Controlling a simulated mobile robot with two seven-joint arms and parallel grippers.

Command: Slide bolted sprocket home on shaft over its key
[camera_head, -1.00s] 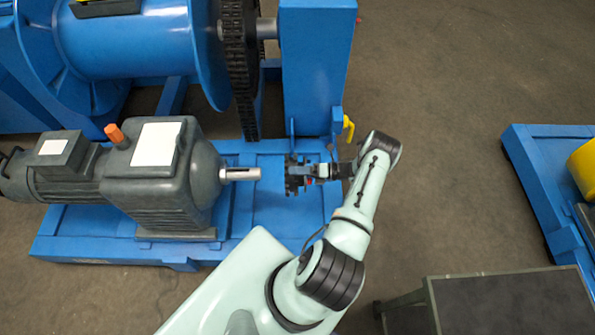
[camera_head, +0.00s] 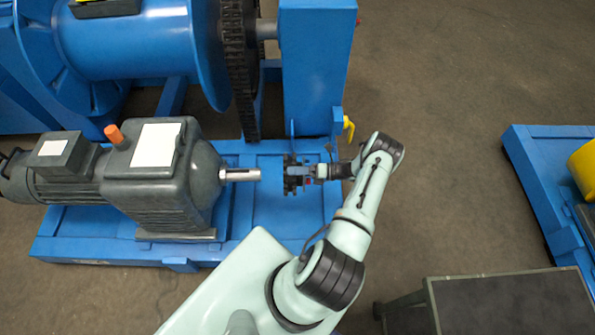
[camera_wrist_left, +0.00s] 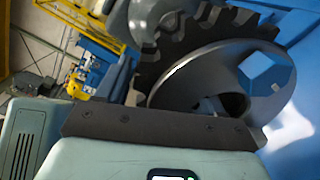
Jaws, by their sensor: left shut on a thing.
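The shaft (camera_head: 240,174) is a short silver stub that sticks out to the right from the grey gearbox. A slot-like dark mark shows on its upper side. The dark toothed sprocket (camera_head: 290,175) is held edge-on to the right of the shaft end, with a clear gap between them. My left gripper (camera_head: 313,174) is shut on it from the right. In the left wrist view the sprocket (camera_wrist_left: 190,50) shows its teeth, a grey hub and a dark bore. The gripper's fingertips are mostly hidden there. I cannot make out the key clearly. My right gripper is not in view.
The grey motor and gearbox (camera_head: 160,185) stand on a blue base frame (camera_head: 262,215). A dark chain (camera_head: 240,90) hangs beside the blue drum (camera_head: 140,50). A blue post (camera_head: 315,80) stands behind my gripper, with a yellow handle (camera_head: 348,127) low on it. A dark-topped table (camera_head: 510,305) is at lower right.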

